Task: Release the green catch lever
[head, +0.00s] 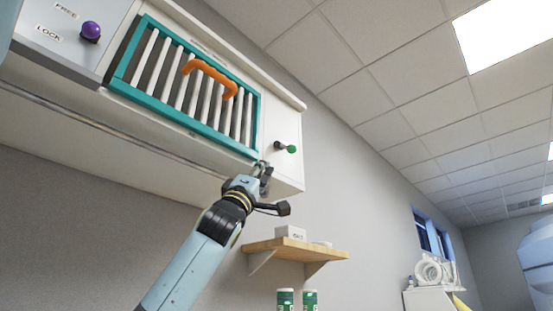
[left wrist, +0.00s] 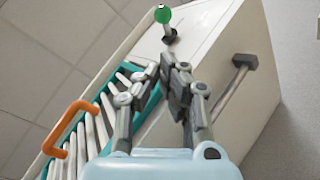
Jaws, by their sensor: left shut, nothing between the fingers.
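The green catch lever (head: 286,148) sticks out from the white panel at the right end of the wall unit, a green knob on a short dark stem. It also shows at the top of the left wrist view (left wrist: 163,15), beyond the fingertips and apart from them. My left gripper (head: 263,168) is below and left of the lever in the head view, near the unit's lower edge. In the left wrist view the left gripper's fingers (left wrist: 170,65) are shut and empty. My right gripper is not in view.
A teal-framed barred grille (head: 190,85) with an orange handle (head: 210,76) is left of the lever. A purple knob (head: 91,31) sits beside FREE and LOCK labels. A wooden shelf (head: 295,248) is below.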

